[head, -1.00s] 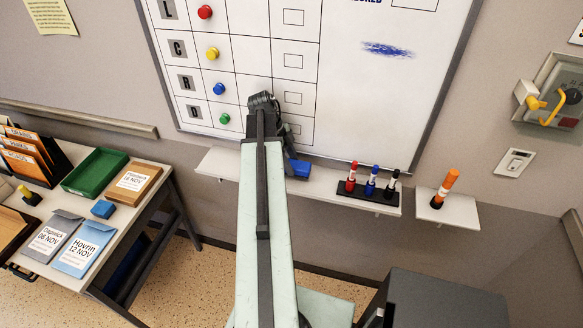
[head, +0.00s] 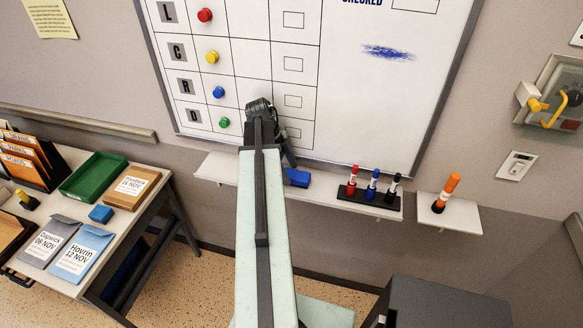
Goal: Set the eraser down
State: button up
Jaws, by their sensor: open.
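The blue eraser (head: 298,178) is at the white ledge (head: 228,168) under the whiteboard, just right of my arm, and looks to rest on it. Its left part is hidden behind my arm. My gripper (head: 289,160) is open, right above the eraser and pointing down towards it. The arm hides much of the jaws, so I cannot tell whether they still touch the eraser.
A black holder (head: 368,203) with red, blue and black markers stands on the ledge to the right. An orange marker (head: 447,191) stands on a separate small shelf. A desk (head: 128,215) with a green tray (head: 94,177) and envelopes is at left.

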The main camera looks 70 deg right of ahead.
jog(key=p+v, duration=0.8)
jog(key=v, duration=0.2)
jog(key=shift+r, duration=0.15)
jog(key=shift+w, duration=0.15)
jog(key=w+a+f+n+t+h, duration=0.1)
jog(key=w+a+n+t, duration=0.2)
jog(key=w+a+n, duration=2.2)
jog(key=a+n, duration=0.1)
jog(key=a, duration=0.7)
jog(key=w+a+n+t, duration=0.1)
jog(key=w+a+n, duration=0.2)
jog(key=a, duration=0.8)
jog(key=w+a+n+y, duration=0.1)
jog(key=w+a+n, duration=0.3)
jog(key=a, duration=0.7)
jog(key=shift+a+f+n, duration=0.35)
jog(key=shift+f+n, duration=0.1)
jog(key=shift+n, duration=0.75)
